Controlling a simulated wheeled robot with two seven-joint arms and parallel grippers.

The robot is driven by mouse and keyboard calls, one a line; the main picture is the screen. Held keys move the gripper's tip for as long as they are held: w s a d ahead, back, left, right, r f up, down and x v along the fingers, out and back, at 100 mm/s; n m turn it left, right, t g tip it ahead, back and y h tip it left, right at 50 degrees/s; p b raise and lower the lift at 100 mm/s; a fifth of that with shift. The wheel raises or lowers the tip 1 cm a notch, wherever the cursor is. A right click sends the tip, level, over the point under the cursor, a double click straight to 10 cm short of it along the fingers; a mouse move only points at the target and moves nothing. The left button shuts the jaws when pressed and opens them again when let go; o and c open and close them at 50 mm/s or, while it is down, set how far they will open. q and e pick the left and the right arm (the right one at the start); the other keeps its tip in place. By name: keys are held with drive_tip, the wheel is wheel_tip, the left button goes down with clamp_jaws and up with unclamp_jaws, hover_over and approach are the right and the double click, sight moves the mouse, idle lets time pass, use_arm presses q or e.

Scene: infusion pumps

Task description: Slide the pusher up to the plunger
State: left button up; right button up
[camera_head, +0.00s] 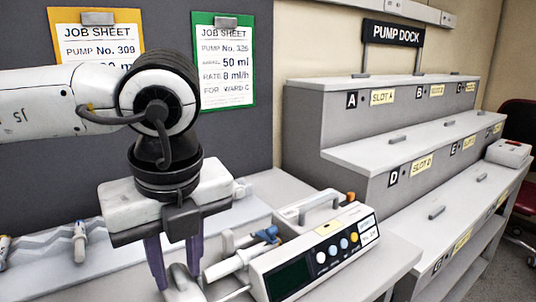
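The infusion pump (322,248) lies on the bench at lower middle, with a dark screen, coloured buttons and a carry handle. A pale syringe (228,266) lies along its left side, beside a blue part (266,236). The plunger end is partly hidden by my gripper. A light grey piece (182,288), which looks like the pusher, shows at the bottom edge and is cut off there. My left gripper (176,276) points down with its two purple fingers apart, one on either side of this piece. I cannot tell whether they touch it. My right gripper is not in view.
The stepped pump dock (345,160) with lettered slots stands at right. A white device (509,152) sits on it at far right. Two job sheets, one orange-backed (88,34) and one green-backed (222,62), hang on the dark panel. Small white items (80,243) lie at left.

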use_arm(q)
drive_tip(key=shift+s+f, duration=0.1)
drive_tip(key=shift+f, duration=0.25)
drive_tip(key=shift+f+b, duration=0.1)
drive_tip(key=shift+b, duration=0.4)
